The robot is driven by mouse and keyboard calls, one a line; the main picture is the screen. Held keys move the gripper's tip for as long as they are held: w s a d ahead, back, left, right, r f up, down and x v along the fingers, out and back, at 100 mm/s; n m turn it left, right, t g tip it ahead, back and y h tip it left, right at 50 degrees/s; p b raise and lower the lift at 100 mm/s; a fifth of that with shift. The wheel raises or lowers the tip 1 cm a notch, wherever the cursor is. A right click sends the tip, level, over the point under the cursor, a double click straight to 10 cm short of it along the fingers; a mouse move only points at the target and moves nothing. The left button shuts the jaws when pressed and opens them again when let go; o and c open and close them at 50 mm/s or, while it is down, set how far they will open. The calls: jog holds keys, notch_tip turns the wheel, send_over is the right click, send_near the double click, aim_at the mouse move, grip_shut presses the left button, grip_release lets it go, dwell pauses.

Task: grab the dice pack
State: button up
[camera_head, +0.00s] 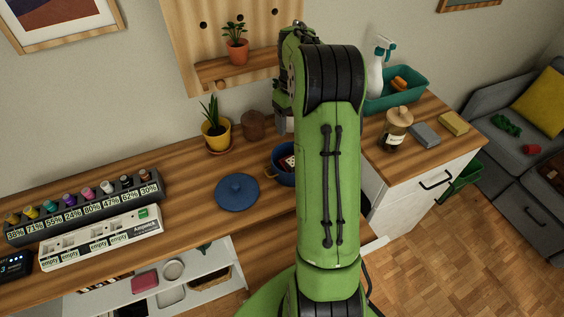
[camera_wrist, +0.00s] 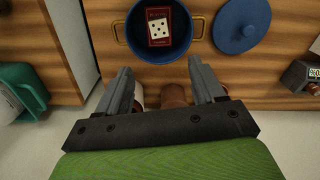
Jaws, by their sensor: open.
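The dice pack (camera_wrist: 158,28) is a small red pack with a white die face on it. It lies inside a blue pot (camera_wrist: 194,48) with brass handles. In the head view the pack (camera_head: 288,161) shows in the pot (camera_head: 279,174), partly hidden behind my green arm. My gripper (camera_wrist: 166,80) is open in the wrist view, its two grey fingers apart and pointing toward the pot. The pack lies beyond the fingertips, not between them. In the head view my gripper (camera_head: 284,122) is mostly hidden by my arm.
The blue lid (camera_head: 237,192) lies on the desk left of the pot. A yellow plant pot (camera_head: 217,138) and a brown jar (camera_head: 253,125) stand behind. A labelled rack (camera_head: 85,213) is at left.

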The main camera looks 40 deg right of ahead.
aim_at(291, 159)
jog(key=f+b, duration=0.3)
jog(key=f, duration=1.3)
jog(key=shift+w+b, duration=0.2)
jog(key=shift+b, duration=0.15)
jog(key=c, duration=1.1)
